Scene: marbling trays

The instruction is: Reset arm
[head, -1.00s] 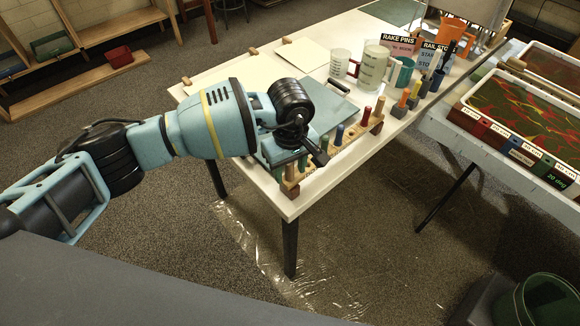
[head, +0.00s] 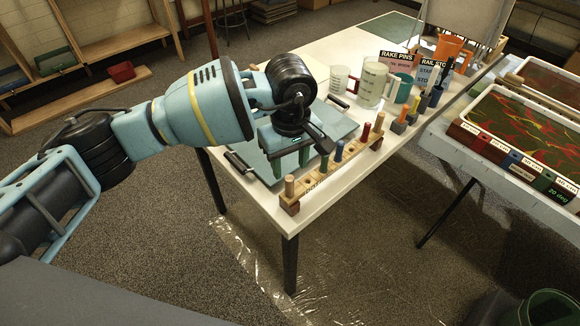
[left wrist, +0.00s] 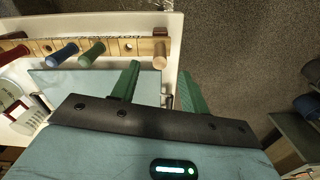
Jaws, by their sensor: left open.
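My left gripper (head: 291,170) hangs above the near end of the white table, over a flat blue-grey panel and just behind the wooden peg rack (head: 310,187). Its two green fingers are apart with nothing between them; the left wrist view shows the open gap (left wrist: 160,75). In the rack stand a plain wooden peg (head: 289,187), a green peg (head: 324,166), a blue peg (head: 339,151) and a red peg (head: 366,132). In the left wrist view an empty hole shows between the green peg (left wrist: 92,54) and the plain peg (left wrist: 160,59). My right gripper is not in view.
Measuring jugs (head: 372,83), signs (head: 396,66) and an orange container (head: 447,52) stand farther back on the table. A marbling tray (head: 470,97) is on the table to the right. Carpet lies open between the tables. A green bin (head: 545,305) stands at lower right.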

